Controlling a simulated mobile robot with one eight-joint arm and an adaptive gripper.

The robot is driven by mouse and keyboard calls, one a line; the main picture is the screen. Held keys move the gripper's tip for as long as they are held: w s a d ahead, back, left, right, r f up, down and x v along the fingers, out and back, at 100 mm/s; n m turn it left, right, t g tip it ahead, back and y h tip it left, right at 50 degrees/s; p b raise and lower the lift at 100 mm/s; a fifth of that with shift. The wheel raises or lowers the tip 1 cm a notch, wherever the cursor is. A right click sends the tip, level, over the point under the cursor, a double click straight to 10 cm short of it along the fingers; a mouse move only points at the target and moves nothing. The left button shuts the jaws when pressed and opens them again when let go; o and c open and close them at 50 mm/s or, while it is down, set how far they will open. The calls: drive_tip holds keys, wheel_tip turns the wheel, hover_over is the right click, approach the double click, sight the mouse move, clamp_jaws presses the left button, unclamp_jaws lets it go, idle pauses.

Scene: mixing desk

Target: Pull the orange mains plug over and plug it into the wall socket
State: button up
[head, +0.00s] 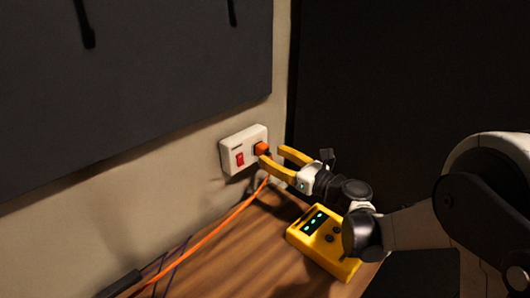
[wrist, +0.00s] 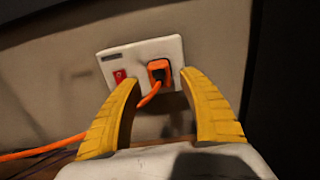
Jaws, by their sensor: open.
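The orange mains plug (head: 261,148) sits against the right part of the white wall socket (head: 231,150), and it also shows in the wrist view (wrist: 159,72). It appears seated in the socket (wrist: 112,59). A red switch (wrist: 119,76) is to its left. The orange cable (head: 215,228) hangs from the plug and runs down to the left along the desk. My gripper (head: 272,157) is open, its yellow fingers close in front of the socket. In the wrist view its fingertips (wrist: 160,78) stand apart on either side of the plug, and neither clearly touches it.
A yellow device (head: 334,261) with green lights lies on the wooden desk (head: 236,262) below my gripper. A dark panel (head: 130,75) covers the wall above the socket. A dark bar (head: 121,284) lies at the desk's lower left.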

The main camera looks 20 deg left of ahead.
drive_tip(key=v, duration=0.8)
drive_tip(key=s+d+f+n+h, duration=0.1)
drive_tip(key=s+d+n+h, duration=0.7)
drive_tip(key=d, duration=0.8)
drive_tip(key=s+d+f+n+h, duration=0.1)
drive_tip(key=s+d+n+h, duration=0.7)
drive_tip(key=s+d+n, duration=0.6)
drive_tip(key=d, duration=0.3)
drive_tip(key=shift+s+f+n+h, duration=0.3)
drive_tip(key=shift+s+f, duration=0.05)
